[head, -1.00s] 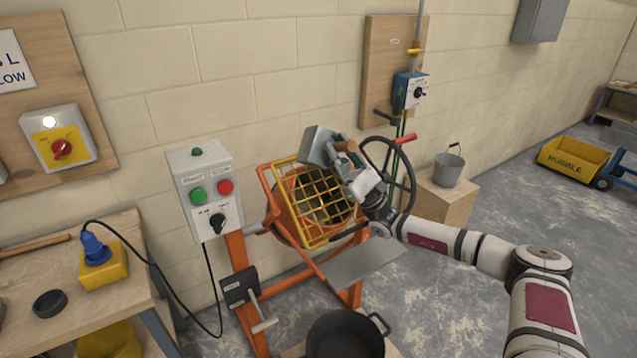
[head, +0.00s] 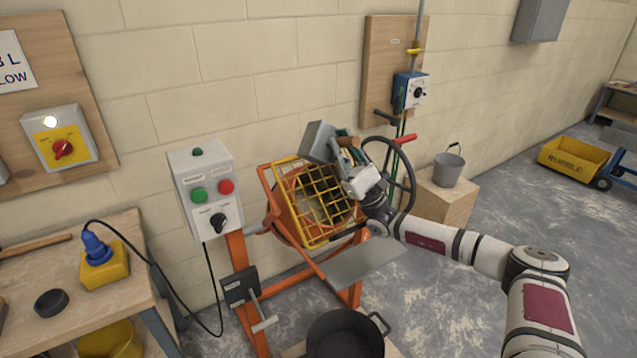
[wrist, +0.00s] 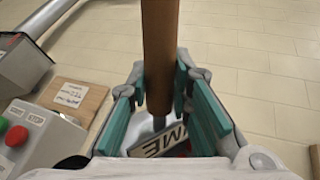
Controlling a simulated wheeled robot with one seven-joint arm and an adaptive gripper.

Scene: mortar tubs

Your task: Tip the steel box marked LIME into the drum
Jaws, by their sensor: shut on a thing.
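The LIME label (wrist: 164,143) shows partly below the handle in the wrist view, seen upside down. In the head view my gripper (head: 350,158) is just right of the box. The orange drum (head: 277,226) has a yellow grid guard (head: 318,204) across its mouth. The inside of the box is hidden, and I cannot tell whether anything is pouring.
A handwheel (head: 408,185) stands close right of my gripper. A control box (head: 204,190) with green and red buttons is left of the drum. A grey plate (head: 362,263) and a black tub (head: 345,335) sit below. A bucket (head: 448,168) stands on a wooden block at right.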

